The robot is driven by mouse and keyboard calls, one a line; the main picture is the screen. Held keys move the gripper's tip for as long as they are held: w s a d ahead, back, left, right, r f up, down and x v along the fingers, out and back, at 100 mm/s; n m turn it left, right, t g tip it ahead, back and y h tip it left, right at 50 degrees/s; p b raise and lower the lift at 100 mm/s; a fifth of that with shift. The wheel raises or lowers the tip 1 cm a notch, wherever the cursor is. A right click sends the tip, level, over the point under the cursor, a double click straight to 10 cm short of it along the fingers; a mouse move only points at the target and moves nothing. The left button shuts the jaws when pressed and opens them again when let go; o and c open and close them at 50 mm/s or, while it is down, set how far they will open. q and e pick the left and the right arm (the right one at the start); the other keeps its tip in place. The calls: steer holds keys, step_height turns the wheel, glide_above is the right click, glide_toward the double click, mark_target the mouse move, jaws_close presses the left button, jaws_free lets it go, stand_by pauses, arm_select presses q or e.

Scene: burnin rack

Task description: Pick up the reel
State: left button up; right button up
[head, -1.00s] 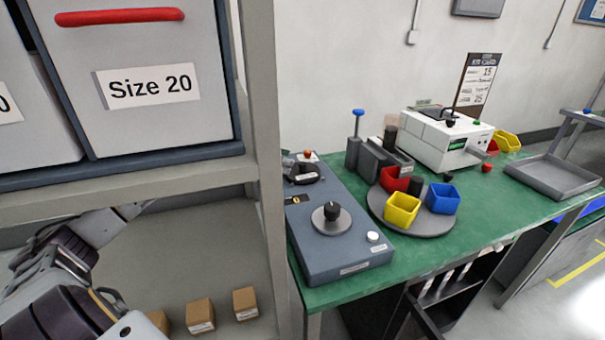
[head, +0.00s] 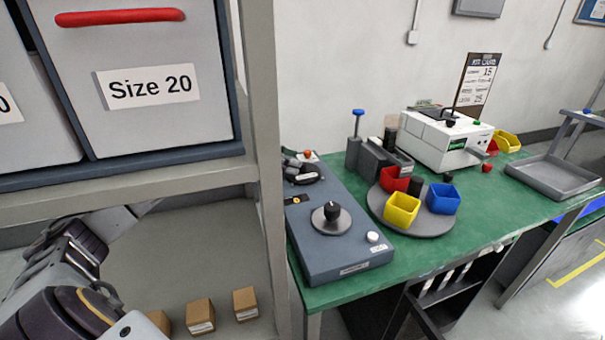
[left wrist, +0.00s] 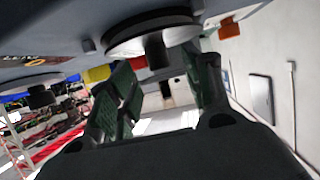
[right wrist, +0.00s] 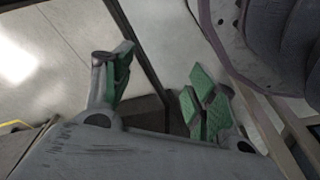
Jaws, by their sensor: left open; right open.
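A round flanged piece that looks like the reel (left wrist: 155,36), with a dark post at its centre, sits on the blue-grey machine in the left wrist view. In the head view my left arm shows at lower left. My right gripper (right wrist: 163,68) is open and empty, away from the reel.
The blue-grey machine (head: 345,258) stands on a green bench (head: 480,215). A grey shelf post (head: 262,130) rises beside it. Yellow (head: 402,209), red and blue bins sit on a round tray. Small cardboard boxes (head: 200,316) lie below the shelf.

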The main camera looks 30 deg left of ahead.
arm_select(q)
steer(key=shift+x, duration=0.95)
steer(key=shift+w+d+f, duration=0.1)
steer(key=shift+w+d, duration=0.1)
jaws_close()
